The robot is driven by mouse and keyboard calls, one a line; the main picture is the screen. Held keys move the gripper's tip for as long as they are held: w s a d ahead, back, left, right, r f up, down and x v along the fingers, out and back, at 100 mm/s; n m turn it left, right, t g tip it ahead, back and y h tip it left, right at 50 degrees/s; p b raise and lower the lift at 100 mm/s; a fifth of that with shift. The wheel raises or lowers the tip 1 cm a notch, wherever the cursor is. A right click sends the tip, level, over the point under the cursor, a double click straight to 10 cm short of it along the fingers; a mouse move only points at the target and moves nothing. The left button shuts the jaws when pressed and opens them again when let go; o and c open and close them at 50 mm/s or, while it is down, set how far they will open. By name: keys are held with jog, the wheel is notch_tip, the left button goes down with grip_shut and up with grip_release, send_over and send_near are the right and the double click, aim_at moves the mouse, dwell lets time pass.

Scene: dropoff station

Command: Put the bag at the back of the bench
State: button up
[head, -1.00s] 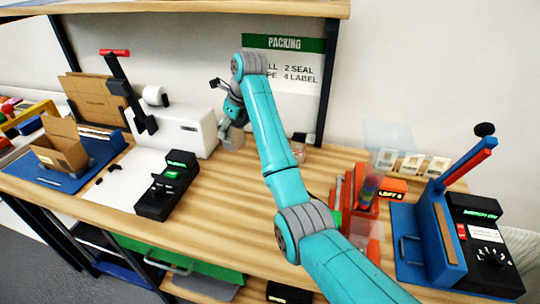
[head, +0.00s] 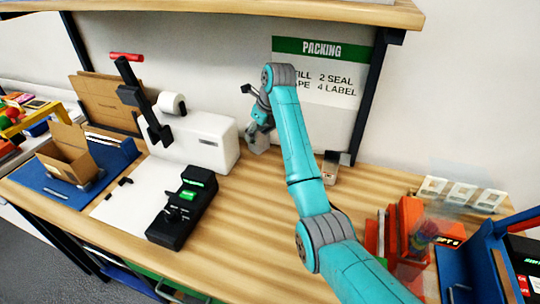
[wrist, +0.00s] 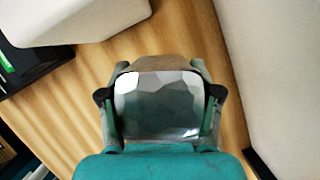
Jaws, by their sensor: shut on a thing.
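My gripper (head: 259,127) is shut on a clear grey, faceted bag (wrist: 158,104). In the wrist view the two fingers of my gripper (wrist: 160,100) press on the left and right sides of the bag. In the head view the bag (head: 258,146) is small and partly hidden, near the back of the wooden bench (head: 235,215), just right of the white machine. I cannot tell whether it touches the bench top.
The white machine (head: 200,140) stands close left of my gripper. A black control box (head: 182,208) is in front of it. The packing sign (head: 325,85) is behind. Orange bins (head: 405,230) are farther right.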

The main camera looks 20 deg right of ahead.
aim_at(268, 128)
notch_tip(268, 128, down, 8)
jog(key=shift+r, duration=0.15)
dwell(0.4)
jog(key=o, duration=1.1)
jog(key=v, duration=1.2)
jog(key=shift+d, duration=0.1)
